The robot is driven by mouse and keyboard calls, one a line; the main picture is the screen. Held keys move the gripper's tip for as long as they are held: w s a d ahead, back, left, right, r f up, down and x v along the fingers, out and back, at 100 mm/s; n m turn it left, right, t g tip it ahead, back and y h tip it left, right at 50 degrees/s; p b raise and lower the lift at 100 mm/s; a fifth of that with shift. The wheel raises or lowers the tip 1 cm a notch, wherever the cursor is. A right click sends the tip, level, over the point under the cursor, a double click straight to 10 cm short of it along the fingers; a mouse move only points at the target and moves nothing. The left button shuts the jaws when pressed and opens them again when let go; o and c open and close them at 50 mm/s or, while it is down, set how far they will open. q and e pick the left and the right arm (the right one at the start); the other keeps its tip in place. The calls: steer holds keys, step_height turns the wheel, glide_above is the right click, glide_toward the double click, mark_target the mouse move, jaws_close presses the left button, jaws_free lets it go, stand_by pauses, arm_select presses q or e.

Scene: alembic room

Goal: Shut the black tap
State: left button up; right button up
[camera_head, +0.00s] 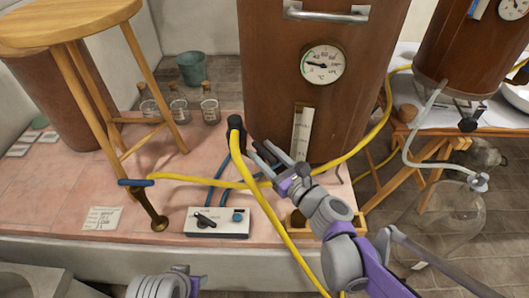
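A black tap (236,123) sits low on the left side of the large brown vessel (270,75), and a yellow hose (241,165) runs down from it. My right gripper (264,151) is just right of and below the tap, in front of the vessel. Its two dark fingers look apart, with nothing seen between them. I cannot tell whether a finger touches the tap or hose. Another black tap (468,124) is under the vessel at the far right. Of my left arm, only a grey and purple part shows at the bottom edge; its gripper is out of view.
A control box (218,222) stands on the pink tiled platform (75,185) below my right gripper. A brass valve with a blue handle (137,183), a wooden stool (75,25) and stoppered flasks (179,110) stand left. A glass carboy (445,215) is at right.

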jaws_close()
steer(key=shift+d, duration=0.1)
steer(key=shift+w+d+n+g+y, duration=0.1)
steer(key=shift+w+n+g+y, duration=0.1)
steer(key=shift+n+g+y, duration=1.6)
steer(key=shift+g+y, duration=0.2)
steer(key=shift+g, duration=0.1)
steer(key=shift+o, duration=0.6)
jaws_free()
